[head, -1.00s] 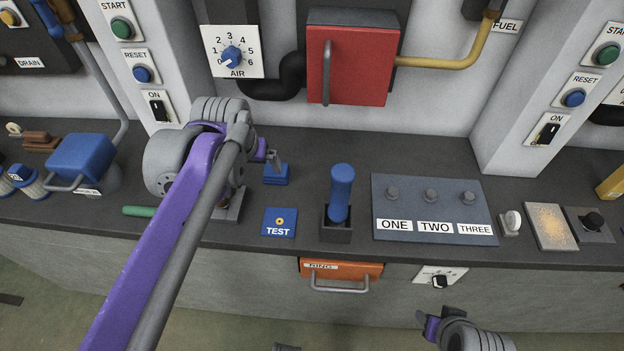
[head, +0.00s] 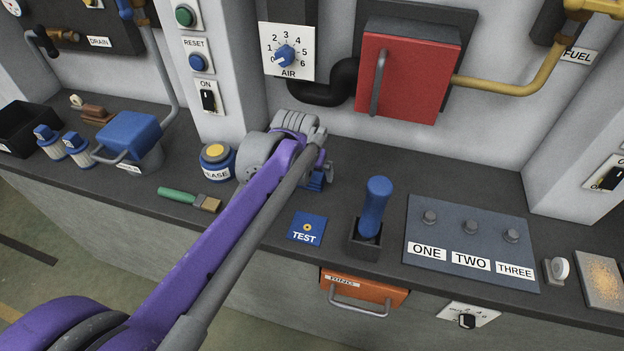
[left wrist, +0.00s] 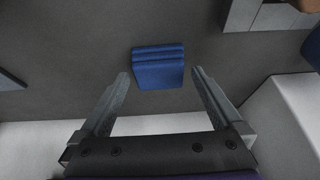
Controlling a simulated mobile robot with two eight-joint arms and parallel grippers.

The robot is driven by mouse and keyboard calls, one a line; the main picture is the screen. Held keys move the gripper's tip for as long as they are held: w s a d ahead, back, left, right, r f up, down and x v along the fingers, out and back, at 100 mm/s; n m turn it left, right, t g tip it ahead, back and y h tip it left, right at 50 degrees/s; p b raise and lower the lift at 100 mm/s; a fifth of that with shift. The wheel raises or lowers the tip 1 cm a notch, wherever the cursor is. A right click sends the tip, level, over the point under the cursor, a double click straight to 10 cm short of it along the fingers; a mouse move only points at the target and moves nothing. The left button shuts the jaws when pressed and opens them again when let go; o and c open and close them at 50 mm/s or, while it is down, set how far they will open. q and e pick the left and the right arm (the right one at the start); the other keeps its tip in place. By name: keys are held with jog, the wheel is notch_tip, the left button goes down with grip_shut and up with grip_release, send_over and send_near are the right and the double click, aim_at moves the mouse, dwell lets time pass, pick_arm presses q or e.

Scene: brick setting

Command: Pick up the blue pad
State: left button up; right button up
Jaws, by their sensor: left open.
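The blue pad (left wrist: 158,72) shows in the left wrist view as a small ridged blue block on the dark counter. In the head view only a bit of blue (head: 317,182) shows beside my left gripper, which covers most of it. My left gripper (head: 328,168) is low over the counter near the back wall, open and empty. In the left wrist view its two fingers (left wrist: 160,78) stand apart, with the pad between and slightly beyond the tips. Contact with the pad cannot be seen. My right gripper is out of view.
A flat blue TEST plate (head: 307,229) and an upright blue lever (head: 374,208) are close to the right of the arm. A grease tin (head: 216,162) and green-handled brush (head: 189,199) lie left. A red box (head: 403,75) hangs on the wall above.

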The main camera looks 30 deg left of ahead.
aim_at(311, 174)
pick_arm(q)
jog(key=shift+x, duration=0.85)
jog(key=shift+c, duration=0.3)
jog(key=c, duration=1.3)
jog(key=shift+o, duration=0.2)
notch_tip(311, 174, up, 10)
jog(key=shift+r+p, duration=0.1)
jog(key=shift+p, duration=0.7)
jog(key=o, duration=1)
jog(key=shift+c, duration=0.2)
jog(key=c, duration=0.7)
jog(key=shift+o, duration=0.2)
jog(key=shift+s, duration=0.1)
